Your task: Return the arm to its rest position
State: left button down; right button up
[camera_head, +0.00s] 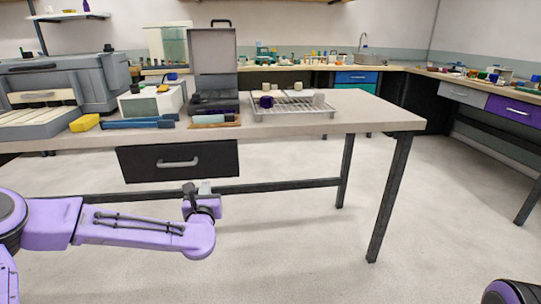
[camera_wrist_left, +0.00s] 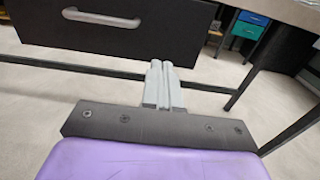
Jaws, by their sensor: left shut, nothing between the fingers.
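My left arm (camera_head: 130,228) is purple and reaches in from the left, low in front of the table. My left gripper (camera_head: 205,188) is in front of and below the table's black drawer (camera_head: 178,161). In the left wrist view my left gripper (camera_wrist_left: 160,68) has its two grey fingers together with nothing between them. The drawer (camera_wrist_left: 110,22) is shut and shows beyond the fingers there, apart from them. A purple part of mine shows at the lower right corner of the head view, but no right gripper is visible.
The table (camera_head: 370,112) carries a tray rack (camera_head: 293,108) with a purple mug, an open grey case (camera_head: 213,60), a yellow block (camera_head: 85,122) and a grey machine (camera_head: 60,80). Table legs and a low crossbar (camera_head: 280,186) stand near the gripper. The floor at right is clear.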

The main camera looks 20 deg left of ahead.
pick_arm(q)
jog(key=s+d+f+m+g+h, duration=0.2)
jog(key=s+d+f+m, duration=0.15)
jog(key=f+m, duration=0.35)
jog(key=s+d+f+m+g+h, duration=0.1)
jog(key=s+d+f+m, duration=0.25)
jog(key=f+m, duration=0.4)
jog(key=s+d+f+m+g+h, duration=0.2)
jog(key=s+f+m, duration=0.3)
jog(key=f+m, duration=0.25)
jog(key=s+f+m+g, duration=0.3)
jog(key=s+f+m, duration=0.35)
jog(key=s, duration=0.35)
jog(key=s+a+f+m+g+y, duration=0.1)
jog(key=s+a+f+m+g, duration=0.2)
jog(key=s, duration=0.6)
jog(key=s+a+f+m+g, duration=0.15)
jog(key=s+f, duration=0.25)
jog(key=s, duration=0.4)
notch_tip(320, 180, up, 19)
jog(key=s+m+p, duration=0.1)
jog(key=p, duration=1.9)
jog(key=shift+s+d+g, duration=0.3)
jog(key=shift+d+g, duration=0.05)
jog(key=shift+d, duration=0.05)
